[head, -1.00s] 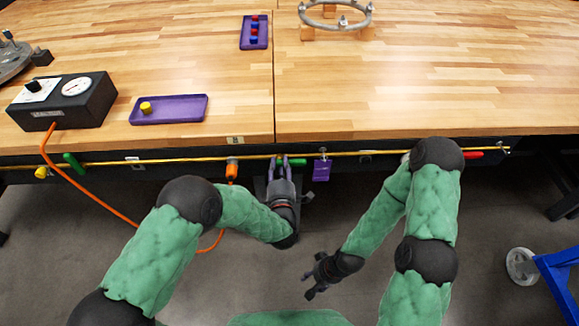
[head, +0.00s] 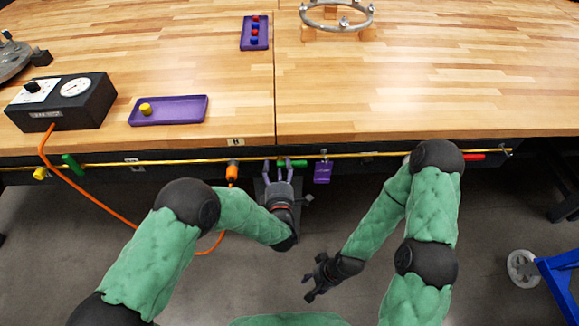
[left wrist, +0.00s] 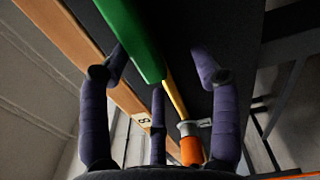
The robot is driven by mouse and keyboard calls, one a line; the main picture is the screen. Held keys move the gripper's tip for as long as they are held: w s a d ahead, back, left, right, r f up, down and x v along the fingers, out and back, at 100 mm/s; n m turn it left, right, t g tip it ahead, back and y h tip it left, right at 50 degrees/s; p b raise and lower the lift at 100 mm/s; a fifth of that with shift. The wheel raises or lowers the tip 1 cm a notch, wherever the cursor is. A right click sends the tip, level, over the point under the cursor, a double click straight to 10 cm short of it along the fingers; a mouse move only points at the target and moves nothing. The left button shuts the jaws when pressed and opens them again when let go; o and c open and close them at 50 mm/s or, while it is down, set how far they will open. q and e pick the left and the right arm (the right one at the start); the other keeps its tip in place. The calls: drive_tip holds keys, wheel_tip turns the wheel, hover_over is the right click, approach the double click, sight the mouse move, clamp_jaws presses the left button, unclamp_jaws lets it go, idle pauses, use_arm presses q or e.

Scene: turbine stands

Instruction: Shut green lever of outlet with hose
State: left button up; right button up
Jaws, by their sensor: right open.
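A yellow pipe (head: 205,161) runs along the bench's front edge. An orange hose fitting (head: 232,171) hangs from it, and the orange hose (head: 100,203) runs from the black gauge box. A green lever (head: 295,163) lies along the pipe just right of this fitting. My left gripper (head: 279,168) is open, just below the lever. In the left wrist view, the green lever (left wrist: 135,38) passes above and between its spread fingers, with no clear grip; the orange fitting (left wrist: 192,150) shows there too. My right gripper (head: 312,275) is open and empty, low over the floor.
Another green lever (head: 72,164) and a yellow fitting (head: 40,173) are at the far left. A purple tag (head: 322,172) hangs right of my left gripper, and a red lever (head: 470,156) is farther right. The black gauge box (head: 62,101) stands on the bench.

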use_arm(q)
drive_tip(key=shift+s+d+f+h, duration=0.4)
drive_tip(key=shift+f, duration=0.15)
drive_tip(key=s, duration=0.3)
drive_tip(key=s+p, duration=0.1)
drive_tip(key=shift+s+a+r, duration=0.15)
drive_tip(key=shift+s+r, duration=0.05)
drive_tip(key=shift+r, duration=0.15)
